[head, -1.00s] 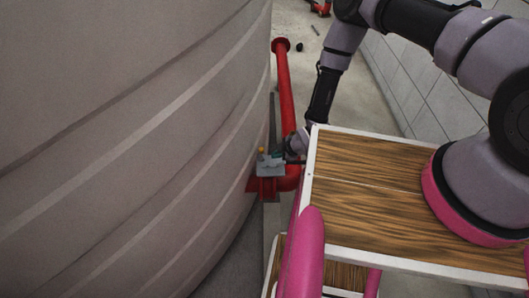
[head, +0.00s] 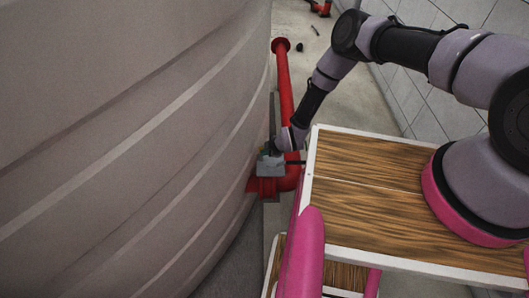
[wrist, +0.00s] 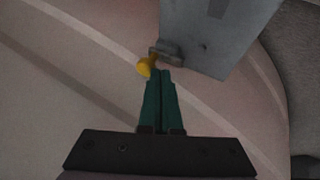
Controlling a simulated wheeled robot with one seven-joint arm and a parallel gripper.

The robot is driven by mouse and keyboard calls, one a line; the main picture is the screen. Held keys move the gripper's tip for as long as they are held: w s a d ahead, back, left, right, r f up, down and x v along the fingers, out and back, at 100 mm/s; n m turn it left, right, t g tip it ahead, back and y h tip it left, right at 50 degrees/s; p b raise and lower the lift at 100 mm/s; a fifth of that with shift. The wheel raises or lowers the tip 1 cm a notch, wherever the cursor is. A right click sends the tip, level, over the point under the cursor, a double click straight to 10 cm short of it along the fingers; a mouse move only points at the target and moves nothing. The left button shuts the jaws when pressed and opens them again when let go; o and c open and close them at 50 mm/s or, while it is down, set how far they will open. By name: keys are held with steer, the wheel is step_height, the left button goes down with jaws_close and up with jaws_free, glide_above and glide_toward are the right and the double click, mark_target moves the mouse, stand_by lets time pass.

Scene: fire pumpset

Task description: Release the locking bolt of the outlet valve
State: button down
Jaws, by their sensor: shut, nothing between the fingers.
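The locking bolt shows in the wrist view as a yellow knob (wrist: 144,67) beside a small grey fitting (wrist: 168,50) at the corner of a flat grey plate (wrist: 215,35). My gripper (wrist: 160,74) has green fingers, pressed together and empty. Its tips are right by the knob and fitting; I cannot tell whether they touch. In the head view, the grey plate (head: 270,168) sits on the red outlet piping. My gripper (head: 267,149) is over its far edge and hides the knob there.
A large ribbed tank (head: 130,150) fills the left side. A red pipe (head: 285,90) runs back along it. A wood-topped cart surface (head: 370,190) with pink rails is at the right. A tiled wall (head: 430,95) stands behind my arm.

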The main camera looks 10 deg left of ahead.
steer(key=w, duration=0.2)
steer(key=shift+w+a, duration=0.3)
steer(key=shift+a, duration=0.05)
steer(key=shift+w, duration=0.15)
steer(key=shift+d, duration=0.1)
